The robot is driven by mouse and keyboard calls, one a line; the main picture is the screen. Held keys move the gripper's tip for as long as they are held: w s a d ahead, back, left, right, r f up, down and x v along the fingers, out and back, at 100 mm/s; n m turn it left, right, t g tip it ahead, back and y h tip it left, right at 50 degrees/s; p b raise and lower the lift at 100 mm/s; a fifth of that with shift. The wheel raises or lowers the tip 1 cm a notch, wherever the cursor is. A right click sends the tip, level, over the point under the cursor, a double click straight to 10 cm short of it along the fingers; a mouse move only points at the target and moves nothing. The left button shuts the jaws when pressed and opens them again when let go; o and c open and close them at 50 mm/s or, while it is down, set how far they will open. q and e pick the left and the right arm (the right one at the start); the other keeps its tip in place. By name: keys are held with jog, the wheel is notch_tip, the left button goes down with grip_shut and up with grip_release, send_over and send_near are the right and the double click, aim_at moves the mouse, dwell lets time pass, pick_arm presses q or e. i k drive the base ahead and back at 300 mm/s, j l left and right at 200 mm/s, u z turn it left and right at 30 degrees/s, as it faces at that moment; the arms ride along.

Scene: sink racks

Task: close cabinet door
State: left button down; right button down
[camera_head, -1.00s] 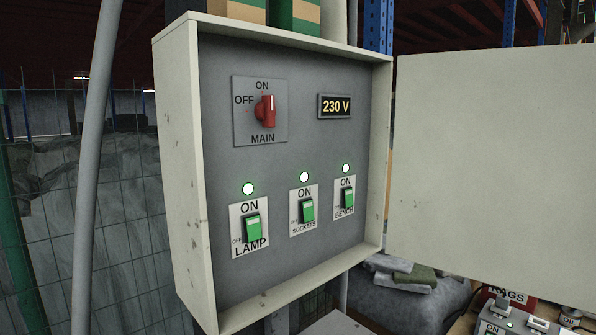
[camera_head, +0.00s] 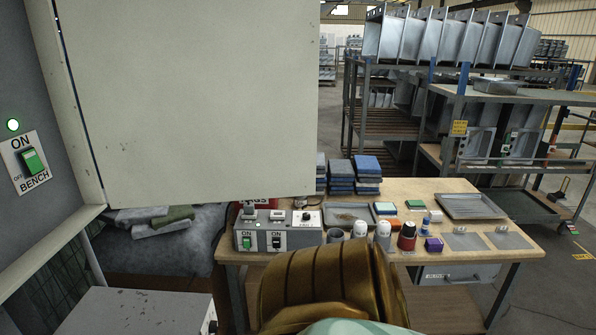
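The cabinet (camera_head: 50,105) stands at the left edge of the head view, and only its right part shows. Its cream door (camera_head: 195,100) is swung open to the right, with its flat face towards me. The door's lower right corner hangs in front of the far workbench. The green BENCH switch (camera_head: 32,160) is at ON, with a lit green lamp (camera_head: 12,125) above it. Neither of my grippers is in view, and nothing touches the visible part of the door.
A wooden workbench (camera_head: 500,240) holds a switch box (camera_head: 280,232), blue stacked pads (camera_head: 354,172), small containers and a metal tray (camera_head: 470,206). A grey box top (camera_head: 135,312) is below the cabinet. Metal racks (camera_head: 450,100) stand behind at right. Open floor lies at far right.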

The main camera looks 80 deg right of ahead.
aim_at(181, 102)
jog(key=k+l+z, duration=0.1)
jog(key=l, duration=0.45)
jog(key=k+l+z, duration=0.15)
jog(key=l, duration=0.45)
jog(key=l+z, duration=0.1)
jog(key=l, duration=0.5)
jog(key=k+l+z, duration=0.15)
jog(key=l, duration=0.25)
jog(key=k, duration=0.05)
